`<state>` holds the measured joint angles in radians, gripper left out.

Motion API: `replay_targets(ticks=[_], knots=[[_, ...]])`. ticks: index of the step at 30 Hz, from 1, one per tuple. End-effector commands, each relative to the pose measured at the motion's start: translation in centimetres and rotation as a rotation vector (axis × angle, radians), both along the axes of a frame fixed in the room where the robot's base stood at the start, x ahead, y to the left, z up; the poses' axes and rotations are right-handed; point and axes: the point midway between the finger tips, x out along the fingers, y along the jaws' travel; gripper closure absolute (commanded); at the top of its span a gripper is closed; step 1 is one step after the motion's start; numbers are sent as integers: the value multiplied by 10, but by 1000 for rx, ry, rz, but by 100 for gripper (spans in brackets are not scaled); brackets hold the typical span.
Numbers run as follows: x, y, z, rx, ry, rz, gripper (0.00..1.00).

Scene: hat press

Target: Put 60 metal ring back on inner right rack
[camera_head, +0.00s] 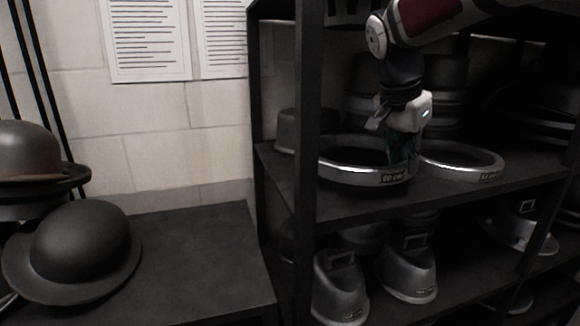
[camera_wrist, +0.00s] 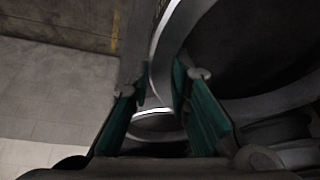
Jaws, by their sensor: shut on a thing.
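The metal ring labelled 60 cm (camera_head: 347,173) is at the middle shelf of the dark rack, on its left side in the head view. My gripper (camera_head: 403,160) reaches down from above and is shut on the ring's right side, by the label. In the wrist view, the ring's bright curved wall (camera_wrist: 166,42) passes between the two green-padded fingers of my gripper (camera_wrist: 160,85). The ring looks level and low over the shelf board (camera_head: 440,190); I cannot tell whether it rests on it. My fingers hide part of its right side.
A second metal ring (camera_head: 462,158) lies close on the right. A grey block (camera_head: 292,130) stands behind on the left, and dark cylindrical forms stand at the back. The rack's upright post (camera_head: 308,110) is just left of the ring. Metal hat forms (camera_head: 408,270) fill the lower shelf.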

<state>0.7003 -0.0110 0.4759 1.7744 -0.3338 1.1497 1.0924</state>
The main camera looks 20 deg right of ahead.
Motion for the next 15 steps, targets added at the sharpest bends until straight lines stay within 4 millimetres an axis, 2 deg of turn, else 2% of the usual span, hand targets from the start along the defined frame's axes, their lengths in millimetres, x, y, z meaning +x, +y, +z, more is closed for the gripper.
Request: replay_targets(ticks=[8,15], knots=[[-1,0,-30,0,3,-1,100],[0,0,-33,-1,0,-1,100]])
